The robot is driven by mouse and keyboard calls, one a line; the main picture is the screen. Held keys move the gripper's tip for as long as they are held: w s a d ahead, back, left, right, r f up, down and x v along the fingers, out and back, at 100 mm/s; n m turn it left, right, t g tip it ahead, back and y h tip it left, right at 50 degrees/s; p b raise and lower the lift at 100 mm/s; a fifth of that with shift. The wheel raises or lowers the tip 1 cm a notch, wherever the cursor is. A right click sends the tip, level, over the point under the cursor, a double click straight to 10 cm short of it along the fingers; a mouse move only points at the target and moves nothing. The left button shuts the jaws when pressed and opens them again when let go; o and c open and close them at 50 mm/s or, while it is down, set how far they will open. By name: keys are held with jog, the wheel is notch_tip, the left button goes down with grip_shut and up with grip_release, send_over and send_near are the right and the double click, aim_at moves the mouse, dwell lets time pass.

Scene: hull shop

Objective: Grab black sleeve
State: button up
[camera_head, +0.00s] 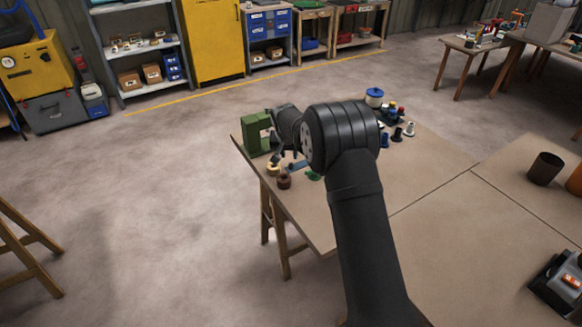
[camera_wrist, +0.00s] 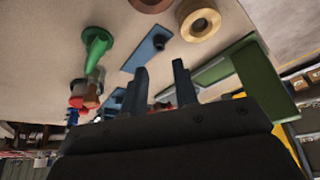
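My gripper (camera_wrist: 162,78) shows in the wrist view with its two dark fingers apart and nothing held between them. In the head view my gripper (camera_head: 276,154) is over the table's far left corner, beside the green box. A small dark cylindrical piece (camera_wrist: 162,106) shows beyond the gap between the fingers in the wrist view; I cannot tell if it is the black sleeve. In the head view a dark flanged piece (camera_head: 398,134) stands on the table right of my arm; it may be the black sleeve. Other small dark parts are too small to tell.
The green box (camera_head: 256,133) stands close by my gripper. A brass ring (camera_head: 273,168), a brown ring (camera_head: 284,181), a blue plate (camera_wrist: 147,48) and a green funnel-shaped piece (camera_wrist: 96,45) lie nearby. A blue spool (camera_head: 375,97) stands farther back. The table's middle (camera_head: 420,180) is clear.

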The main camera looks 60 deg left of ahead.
aim_at(291, 165)
jog(key=shift+x, duration=3.8)
grip_shut()
